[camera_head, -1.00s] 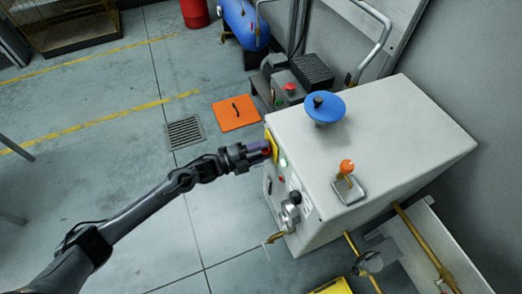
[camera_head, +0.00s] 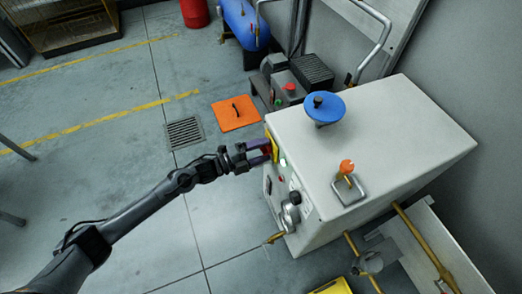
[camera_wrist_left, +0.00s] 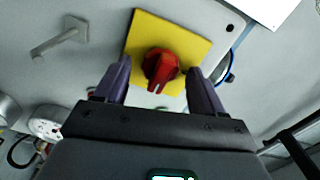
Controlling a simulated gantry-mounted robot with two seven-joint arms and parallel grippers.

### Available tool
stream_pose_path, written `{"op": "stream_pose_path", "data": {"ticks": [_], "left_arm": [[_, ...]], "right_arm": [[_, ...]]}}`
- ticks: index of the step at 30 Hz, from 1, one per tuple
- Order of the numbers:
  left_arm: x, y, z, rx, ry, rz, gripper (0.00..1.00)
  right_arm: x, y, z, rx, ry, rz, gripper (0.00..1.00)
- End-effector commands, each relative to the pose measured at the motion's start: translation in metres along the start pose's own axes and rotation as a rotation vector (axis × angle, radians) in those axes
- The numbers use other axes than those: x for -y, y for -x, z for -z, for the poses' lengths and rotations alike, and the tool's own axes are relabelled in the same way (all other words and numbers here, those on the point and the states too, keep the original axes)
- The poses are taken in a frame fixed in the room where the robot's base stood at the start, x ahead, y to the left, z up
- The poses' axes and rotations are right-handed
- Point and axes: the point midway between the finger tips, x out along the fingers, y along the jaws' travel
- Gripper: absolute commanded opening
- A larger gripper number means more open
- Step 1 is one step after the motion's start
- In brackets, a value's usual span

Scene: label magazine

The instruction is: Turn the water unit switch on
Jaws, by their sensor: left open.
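The water unit (camera_head: 400,125) is a pale grey box in the head view. Its switch is a red rotary knob (camera_wrist_left: 160,68) on a yellow square plate (camera_wrist_left: 190,38), seen in the left wrist view. The plate (camera_head: 274,147) shows as a thin yellow strip on the box's front face in the head view. My left gripper (camera_head: 268,150) is open at this face, and it also shows in the left wrist view (camera_wrist_left: 160,80). Its two fingers stand on either side of the red knob, with gaps visible between them and the knob. My right gripper is not in view.
A green light (camera_head: 283,162), a gauge and a brass tap (camera_head: 274,238) are on the same face. A blue handwheel (camera_head: 324,107) and an orange-tipped lever (camera_head: 346,168) are on top. Open floor (camera_head: 110,170) lies to the left.

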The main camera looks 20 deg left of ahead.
Motion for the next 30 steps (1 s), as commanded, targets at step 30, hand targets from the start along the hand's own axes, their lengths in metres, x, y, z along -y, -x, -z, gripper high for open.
{"op": "stream_pose_path", "data": {"ticks": [30], "left_arm": [[0.0, 0.106, 0.0, 0.0, 0.001, -0.001, 0.69]], "right_arm": [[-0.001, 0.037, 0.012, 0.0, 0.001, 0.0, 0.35]]}}
